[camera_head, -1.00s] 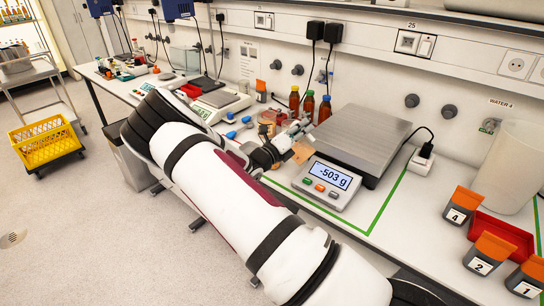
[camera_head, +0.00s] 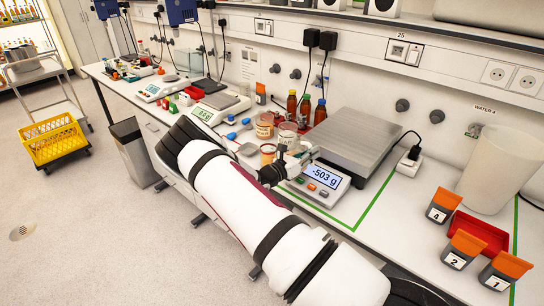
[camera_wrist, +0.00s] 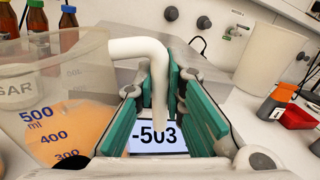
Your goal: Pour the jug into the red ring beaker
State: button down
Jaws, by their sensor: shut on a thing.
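My gripper (camera_wrist: 158,105) is shut on the pale curved handle (camera_wrist: 145,47) of the jug. The clear jug (camera_wrist: 65,115) is at the left of the wrist view, marked 300 to 500 ml, with orange liquid inside. In the head view my gripper (camera_head: 302,160) is by the scale's display, and the jug is hard to make out there. Clear beakers stand left of it; one (camera_head: 287,133) seems to have a reddish band, but I cannot tell if it is the red ring beaker. Another beaker (camera_head: 264,124) stands behind.
The scale's display (camera_head: 322,178) reads -503 g, with its empty steel plate (camera_head: 358,140) behind. Brown bottles (camera_head: 305,108) stand by the wall. A large pale container (camera_head: 500,168), red tray (camera_head: 480,232) and numbered orange-topped pots (camera_head: 464,248) are at right.

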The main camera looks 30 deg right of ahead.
jog(key=s+m, duration=0.2)
jog(key=d+m, duration=0.1)
jog(key=shift+s+f+m+y+p, duration=0.3)
jog(key=shift+s+f+p, duration=0.05)
jog(key=shift+s, duration=0.05)
jog(key=shift+s+d+r, duration=0.25)
jog(key=shift+s+r, duration=0.25)
jog(key=shift+s, duration=0.15)
jog(key=shift+s+d+r, duration=0.2)
jog(key=shift+s+r, duration=0.3)
jog(key=shift+s, duration=0.15)
jog(key=shift+s+d+r, duration=0.25)
jog(key=shift+s+r, duration=0.25)
jog(key=shift+s, duration=0.15)
jog(key=shift+w, duration=0.1)
dwell(1.0)
